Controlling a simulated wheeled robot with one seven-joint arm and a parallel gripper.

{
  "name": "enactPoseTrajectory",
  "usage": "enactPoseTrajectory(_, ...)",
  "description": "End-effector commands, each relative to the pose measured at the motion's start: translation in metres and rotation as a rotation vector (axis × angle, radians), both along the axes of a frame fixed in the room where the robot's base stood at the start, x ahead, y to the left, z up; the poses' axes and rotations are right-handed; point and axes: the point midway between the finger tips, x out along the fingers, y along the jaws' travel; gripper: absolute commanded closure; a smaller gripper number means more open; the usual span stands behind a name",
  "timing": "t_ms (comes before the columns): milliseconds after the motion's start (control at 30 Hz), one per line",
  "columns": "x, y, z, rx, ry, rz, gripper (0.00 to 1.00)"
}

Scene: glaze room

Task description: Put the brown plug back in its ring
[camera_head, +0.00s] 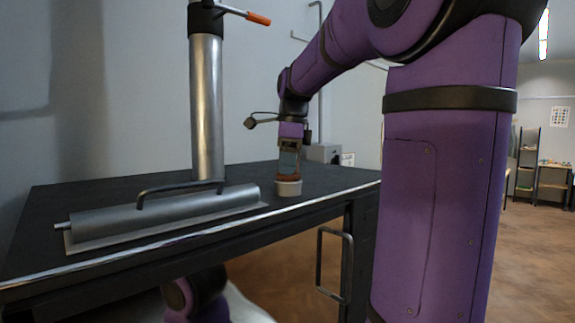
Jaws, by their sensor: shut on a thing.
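My gripper (289,170) points straight down over the right part of the dark table. It is shut on the brown plug (289,179), of which only a small brown part shows below the fingers. A pale, short round ring (288,189) stands on the table directly under the plug. The plug's lower part meets the ring's top edge in the picture. I cannot tell whether it sits inside the ring or just above it, since the ring's wall hides what is inside.
The dark table (320,181) also bears a grey metal cylinder on a plate with a black handle (165,212), left of the ring. Behind it rises a steel column (207,110) with an orange-tipped lever (258,18). A grey box (323,153) lies beyond the gripper.

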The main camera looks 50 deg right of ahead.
Motion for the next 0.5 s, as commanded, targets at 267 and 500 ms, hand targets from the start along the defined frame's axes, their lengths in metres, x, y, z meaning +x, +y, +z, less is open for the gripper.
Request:
enactPoseTrajectory(267,-0.0001,0.0,-0.0021,-0.001,-0.002,0.0,0.78)
enactPoseTrajectory(500,-0.0001,0.0,-0.0082,0.0,-0.001,0.0,0.78)
